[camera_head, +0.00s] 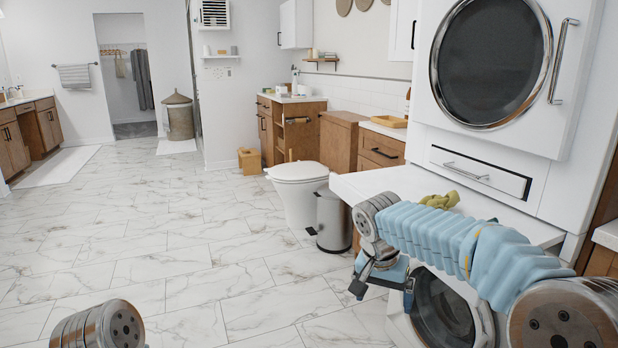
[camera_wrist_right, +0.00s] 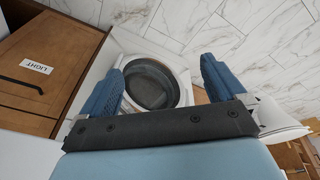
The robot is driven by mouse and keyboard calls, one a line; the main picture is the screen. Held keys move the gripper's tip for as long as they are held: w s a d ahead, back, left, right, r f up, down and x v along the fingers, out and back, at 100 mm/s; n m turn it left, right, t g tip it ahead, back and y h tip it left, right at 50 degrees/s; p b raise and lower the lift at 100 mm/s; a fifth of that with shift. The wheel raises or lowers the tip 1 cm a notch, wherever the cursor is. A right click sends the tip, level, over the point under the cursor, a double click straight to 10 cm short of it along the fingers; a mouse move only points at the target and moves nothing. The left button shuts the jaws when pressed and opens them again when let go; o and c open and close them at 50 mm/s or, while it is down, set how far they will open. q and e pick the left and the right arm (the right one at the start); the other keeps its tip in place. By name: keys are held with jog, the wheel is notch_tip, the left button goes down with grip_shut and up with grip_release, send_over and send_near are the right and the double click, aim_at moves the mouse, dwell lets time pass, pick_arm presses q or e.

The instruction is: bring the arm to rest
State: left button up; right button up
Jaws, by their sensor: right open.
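My right arm, in a pale blue sleeve, reaches from the lower right across the front of the laundry stack in the head view. Its right gripper (camera_head: 382,284) hangs at the front edge of a pull-out white shelf (camera_head: 400,180), pointing down. In the right wrist view the gripper (camera_wrist_right: 160,85) has its two blue fingers spread wide, with nothing between them. Behind the fingers is the round door of the lower washer (camera_wrist_right: 150,85). The left gripper is not seen; only a metal joint of mine shows at the bottom left.
A crumpled yellow-green cloth (camera_head: 440,200) lies on the shelf, behind my right arm. A grey bin (camera_head: 333,222) and a white toilet (camera_head: 299,190) stand left of the gripper. A wooden drawer front labelled LIGHT (camera_wrist_right: 50,60) is in the wrist view. The marble floor (camera_head: 170,240) is open at left.

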jog(key=s+a+f+n+g+y, duration=0.1)
jog(key=s+f+y, duration=0.15)
jog(key=f, duration=0.75)
jog(key=s+a+f+n+y, duration=0.1)
jog(key=s+a+f+n, duration=0.15)
jog(key=f, duration=0.65)
jog(key=s+a+f+g+y, duration=0.1)
jog(key=s+f, duration=0.2)
jog(key=f, duration=0.7)
jog(key=s+f+y, duration=0.1)
jog(key=s+f, duration=0.4)
jog(key=s, duration=0.3)
jog(key=s+f, duration=0.5)
jog(key=s, duration=0.3)
jog(key=shift+s+f+t+y, duration=0.25)
jog(key=shift+f+t+y, duration=0.1)
jog(key=shift+t, duration=0.05)
